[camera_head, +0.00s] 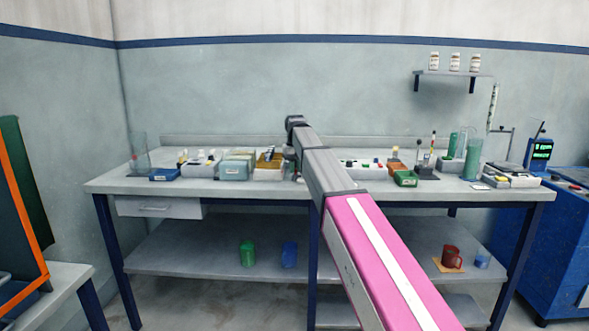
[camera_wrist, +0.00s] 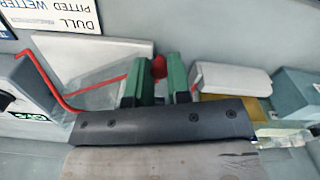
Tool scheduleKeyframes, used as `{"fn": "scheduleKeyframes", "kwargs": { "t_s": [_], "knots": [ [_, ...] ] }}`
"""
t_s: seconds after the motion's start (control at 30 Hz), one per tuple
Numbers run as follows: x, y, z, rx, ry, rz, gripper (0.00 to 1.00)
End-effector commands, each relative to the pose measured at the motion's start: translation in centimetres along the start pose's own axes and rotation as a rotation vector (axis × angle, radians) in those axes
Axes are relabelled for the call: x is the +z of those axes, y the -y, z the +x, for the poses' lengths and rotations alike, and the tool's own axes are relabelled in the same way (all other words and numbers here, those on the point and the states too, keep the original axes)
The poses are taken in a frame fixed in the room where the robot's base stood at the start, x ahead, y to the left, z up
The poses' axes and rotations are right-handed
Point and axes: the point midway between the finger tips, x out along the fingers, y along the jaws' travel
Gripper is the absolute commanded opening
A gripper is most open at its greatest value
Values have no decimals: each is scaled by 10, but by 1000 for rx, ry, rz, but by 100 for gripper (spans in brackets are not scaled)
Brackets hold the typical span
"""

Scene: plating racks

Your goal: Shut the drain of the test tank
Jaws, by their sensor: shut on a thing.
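In the wrist view, my gripper (camera_wrist: 159,76) has two green fingers closed around a small red part (camera_wrist: 159,65), which looks like a valve handle. The fingers hide most of it. A clear-walled box with a thin red line (camera_wrist: 88,88) along it lies just left of the fingers; it may be the test tank, but I cannot tell surely. How far the drain is turned is not visible. In the head view, my arm reaches to the back of the workbench (camera_head: 230,189) and hides the gripper and what it holds.
The wrist view shows a white box (camera_wrist: 232,79) and a grey-green box (camera_wrist: 297,92) close on the right, and a grey device (camera_wrist: 28,88) on the left. In the head view, a blue tray (camera_head: 165,175) and several containers crowd the bench. A sign (camera_wrist: 55,13) is behind.

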Motion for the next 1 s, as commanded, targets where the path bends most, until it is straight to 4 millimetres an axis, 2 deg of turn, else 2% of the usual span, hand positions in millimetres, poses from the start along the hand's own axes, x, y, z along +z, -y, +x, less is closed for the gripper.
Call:
{"fn": "scheduleKeyframes", "kwargs": {
  "t_s": [0.4,0.43,0.5,0.87,1.0],
  "knots": [
    [0,-1,0,1,-1,-8,0],
    [0,-1,0,1,-1,-8,24],
    [0,-1,0,1,-1,-7,44],
    [-1,-3,-1,5,-1,-4,44],
    [-4,-4,-8,6,-2,-3,44]
  ]
}}
